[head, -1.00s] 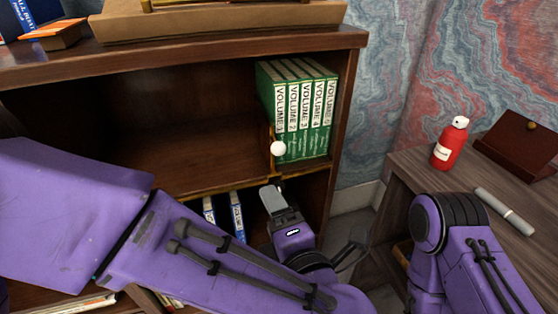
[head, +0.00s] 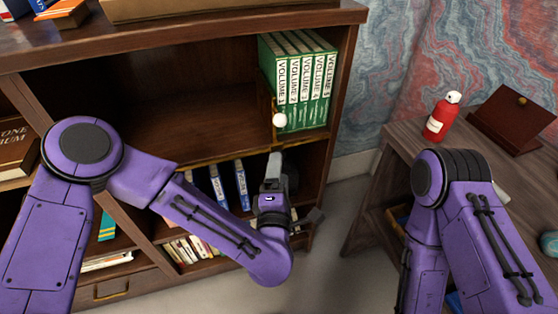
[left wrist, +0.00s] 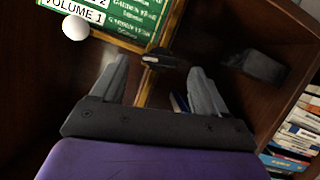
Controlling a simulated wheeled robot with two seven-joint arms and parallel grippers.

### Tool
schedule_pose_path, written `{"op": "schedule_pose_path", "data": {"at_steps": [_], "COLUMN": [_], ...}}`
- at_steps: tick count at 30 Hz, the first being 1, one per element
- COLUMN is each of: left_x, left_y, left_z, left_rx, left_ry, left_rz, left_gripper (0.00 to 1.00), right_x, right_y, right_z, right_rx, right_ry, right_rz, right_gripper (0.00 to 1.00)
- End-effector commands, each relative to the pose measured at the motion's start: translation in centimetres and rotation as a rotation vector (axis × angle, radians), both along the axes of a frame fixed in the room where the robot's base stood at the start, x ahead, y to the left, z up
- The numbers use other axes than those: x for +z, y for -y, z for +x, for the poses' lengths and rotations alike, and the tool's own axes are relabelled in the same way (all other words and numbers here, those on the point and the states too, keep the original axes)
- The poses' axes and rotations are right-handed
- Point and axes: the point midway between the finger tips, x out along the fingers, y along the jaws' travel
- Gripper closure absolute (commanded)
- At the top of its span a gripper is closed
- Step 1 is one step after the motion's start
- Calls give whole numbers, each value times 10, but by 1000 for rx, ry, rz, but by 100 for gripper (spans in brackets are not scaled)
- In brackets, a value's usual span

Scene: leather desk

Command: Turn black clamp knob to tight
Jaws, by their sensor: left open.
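A small black part (left wrist: 165,60), likely the clamp knob, sits on the brass shelf edge (left wrist: 150,80) in the left wrist view. It lies between and just beyond my left fingertips; I cannot tell which way it is turned. My left gripper (head: 277,163) is open and empty, pointing up at the shelf edge just below a white ball (head: 279,120). Its fingers also show in the left wrist view (left wrist: 158,67), apart, on either side of the black part. In the head view the knob is too small or hidden to make out. My right gripper is out of view.
Green volumes (head: 303,85) stand on the shelf right beside the white ball. Blue-spined books (head: 217,187) stand on the shelf below. A side desk (head: 385,180) at right bears a red bottle (head: 441,118). The upper shelf's left part is empty.

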Motion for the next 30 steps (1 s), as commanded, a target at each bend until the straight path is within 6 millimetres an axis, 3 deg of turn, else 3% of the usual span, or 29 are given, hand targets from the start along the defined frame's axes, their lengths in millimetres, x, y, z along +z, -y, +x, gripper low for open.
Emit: {"op": "schedule_pose_path", "data": {"at_steps": [6, 14, 15, 20, 23, 30], "left_x": [2, 2, 2, 2, 3, 8], "left_y": [2, 3, 3, 3, 3, 3], "left_z": [29, 33, 32, 32, 32, 32], "left_rx": [2, -2, -2, -1, -2, -3], "left_ry": [-1, -1, -1, -2, -1, -51], "left_rz": [0, 1, 1, 1, 3, 157], "left_gripper": [26, 26, 29, 81, 82, 82], "right_x": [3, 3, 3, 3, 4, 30], "right_y": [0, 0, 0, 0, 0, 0], "right_z": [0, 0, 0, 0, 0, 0], "right_rx": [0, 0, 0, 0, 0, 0], "right_ry": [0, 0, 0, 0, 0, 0], "right_rz": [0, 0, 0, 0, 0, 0], "right_gripper": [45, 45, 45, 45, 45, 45]}}
